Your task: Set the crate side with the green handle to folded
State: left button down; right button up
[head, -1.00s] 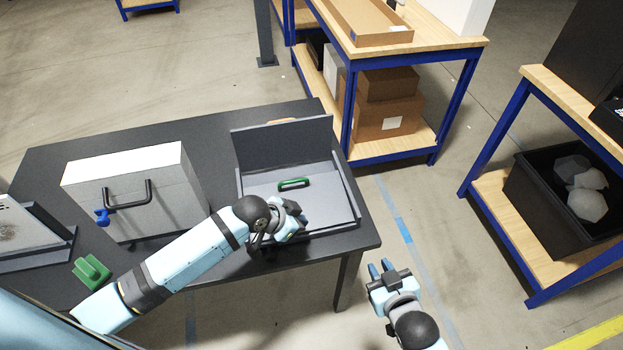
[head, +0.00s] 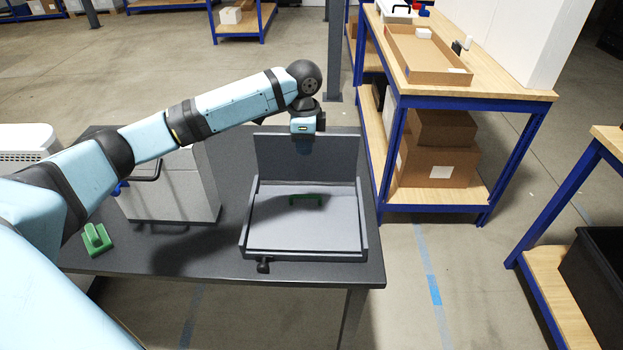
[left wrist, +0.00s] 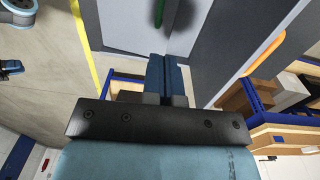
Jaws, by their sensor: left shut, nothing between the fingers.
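The grey crate (head: 365,243) sits on the dark table's right part. Its back side (head: 337,157) stands upright. The panel with the green handle (head: 305,198) lies flat, or nearly so, inside the crate, with the handle on top in shadow. In the left wrist view the green handle (left wrist: 159,12) shows at the top edge, and an orange handle (left wrist: 265,50) shows to the right. My left gripper (head: 304,147) points down above the crate, in front of the upright side. Its fingers (left wrist: 166,75) are shut and empty, apart from the handle. My right gripper is out of view.
A grey case (head: 180,195) with a dark handle and a green block (head: 96,239) stand left of the crate. A small black knob (head: 263,265) is at the crate's front. A wooden-topped bench (head: 500,85) stands at the back right.

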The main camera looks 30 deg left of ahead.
pick_arm(q)
send_over(305, 203)
jog(key=f, duration=1.3)
jog(key=shift+s+d+f+b, duration=0.25)
jog(key=shift+s+f+b, duration=0.05)
jog(key=shift+s+b, duration=0.05)
jog(key=p, duration=0.1)
jog(key=w+f+p, duration=0.1)
jog(key=p, duration=0.1)
jog(key=shift+a+f, duration=0.2)
jog(key=shift+a, duration=0.05)
jog(key=shift+f, duration=0.4)
